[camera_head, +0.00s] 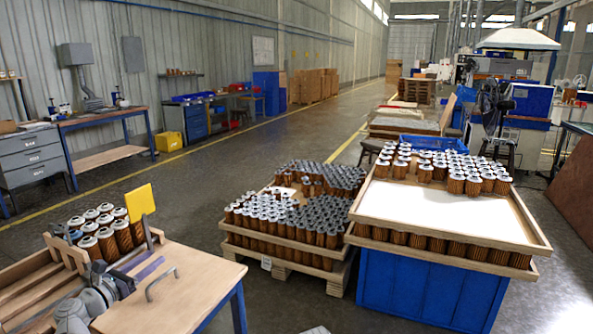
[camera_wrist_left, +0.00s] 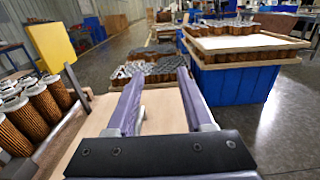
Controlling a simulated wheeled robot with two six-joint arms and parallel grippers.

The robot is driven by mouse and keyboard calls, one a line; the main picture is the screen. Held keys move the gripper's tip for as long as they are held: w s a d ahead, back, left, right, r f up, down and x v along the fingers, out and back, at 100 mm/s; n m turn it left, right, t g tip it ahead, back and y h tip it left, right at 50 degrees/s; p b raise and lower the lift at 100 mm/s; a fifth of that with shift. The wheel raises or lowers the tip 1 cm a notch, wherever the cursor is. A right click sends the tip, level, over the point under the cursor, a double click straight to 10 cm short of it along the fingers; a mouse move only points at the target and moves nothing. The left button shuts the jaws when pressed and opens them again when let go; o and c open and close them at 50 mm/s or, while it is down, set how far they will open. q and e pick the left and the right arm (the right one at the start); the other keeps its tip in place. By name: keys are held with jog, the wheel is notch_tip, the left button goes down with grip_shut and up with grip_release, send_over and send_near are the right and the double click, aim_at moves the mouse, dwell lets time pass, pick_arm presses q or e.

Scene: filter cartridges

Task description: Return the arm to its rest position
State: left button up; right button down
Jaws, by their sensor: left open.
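My left gripper (camera_head: 154,257) comes in from the lower left of the head view, over the wooden table (camera_head: 205,277). Its two purple fingers are parted with nothing between them. They also show in the left wrist view (camera_wrist_left: 160,76), pointing forward above the bare table top. A metal handle (camera_head: 160,284) stands on the table just right of the fingers. Filter cartridges (camera_head: 105,232) with pleated brown bodies and pale caps stand upright in a wooden tray to the left of the gripper; they show at the left of the wrist view (camera_wrist_left: 22,118). My right gripper does not show.
A yellow panel (camera_head: 140,201) rises behind the gripper. Beyond the table, a pallet (camera_head: 282,266) holds many cartridges. At right, a wooden tray (camera_head: 450,216) with cartridges at its back rests above a blue crate (camera_head: 425,291). Open floor lies between table and pallet.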

pick_arm(q)
jog(key=s+d+f+m+g+h+p, duration=0.1)
jog(key=s+d+f+m+g+p, duration=0.2)
jog(key=d+m, duration=0.45)
jog(key=s+d+f+m+g+p, duration=0.15)
jog(key=d+m+g, duration=0.25)
jog(key=d, duration=0.7)
jog(key=s+d+f+m+g+h+p, duration=0.1)
jog(key=s+d+f+m+g+p, duration=0.25)
jog(key=d, duration=0.55)
jog(key=s+d+m+g+y+p, duration=0.3)
jog(key=s+m+y, duration=0.2)
jog(key=s+m, duration=0.4)
jog(key=s+d+r+m+g+y+p, duration=0.1)
jog(key=s+d+m+g+y+p, duration=0.2)
jog(key=s+m, duration=0.6)
jog(key=shift+d+r+m+y+p, duration=0.2)
jog(key=shift+d+m+y+p, duration=0.45)
jog(key=shift+m+y, duration=0.45)
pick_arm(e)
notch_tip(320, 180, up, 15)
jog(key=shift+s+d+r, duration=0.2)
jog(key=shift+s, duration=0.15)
pick_arm(q)
jog(key=shift+a, duration=0.15)
